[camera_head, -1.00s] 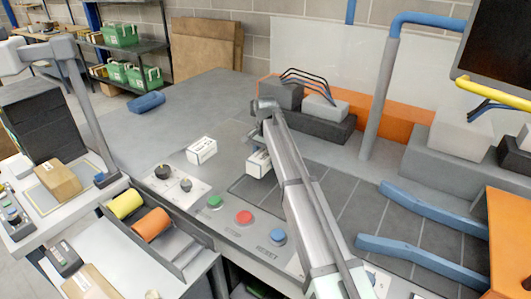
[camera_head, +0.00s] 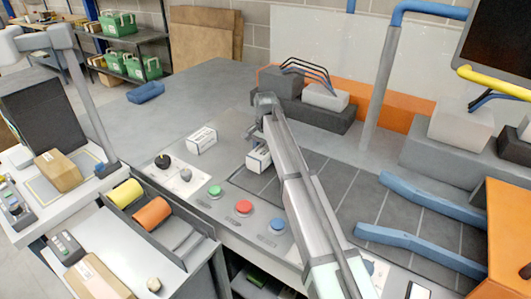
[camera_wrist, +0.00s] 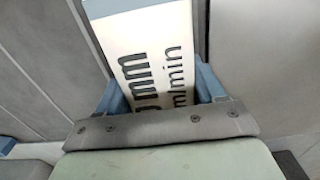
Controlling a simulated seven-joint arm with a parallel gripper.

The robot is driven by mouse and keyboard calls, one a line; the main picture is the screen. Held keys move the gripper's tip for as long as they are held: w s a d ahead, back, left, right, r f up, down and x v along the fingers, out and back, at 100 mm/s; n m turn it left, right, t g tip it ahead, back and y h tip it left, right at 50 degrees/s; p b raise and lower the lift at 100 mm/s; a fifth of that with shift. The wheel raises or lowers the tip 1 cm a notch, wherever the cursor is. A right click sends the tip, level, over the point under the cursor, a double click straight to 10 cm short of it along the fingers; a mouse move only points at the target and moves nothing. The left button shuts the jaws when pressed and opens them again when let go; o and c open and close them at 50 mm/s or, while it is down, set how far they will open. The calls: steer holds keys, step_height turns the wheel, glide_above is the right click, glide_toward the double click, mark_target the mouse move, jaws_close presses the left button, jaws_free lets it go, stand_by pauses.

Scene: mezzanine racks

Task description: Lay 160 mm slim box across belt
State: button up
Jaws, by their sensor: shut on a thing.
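My gripper (camera_head: 257,146) is shut on a white slim box (camera_head: 259,160). The box is just above or on the near left part of the dark grey belt (camera_head: 335,185); I cannot tell whether it touches. In the wrist view, the blue fingertips of my gripper (camera_wrist: 160,92) hold the two sides of the white box (camera_wrist: 152,50), which has dark print with "mm" and "m/min". A second white box (camera_head: 202,140) lies on the grey surface to the left, apart from the gripper. My arm hides part of the belt.
Blue rails (camera_head: 430,195) stand on the right. Grey blocks (camera_head: 310,110) stand behind. The grey table at back left is largely clear.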

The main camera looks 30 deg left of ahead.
steer(key=shift+f, duration=0.35)
stand_by(0.5)
steer(key=o, duration=1.4)
steer(key=shift+c, duration=0.2)
steer(key=shift+r, duration=0.1)
step_height(320, 180, up, 14)
steer(key=shift+f, duration=0.2)
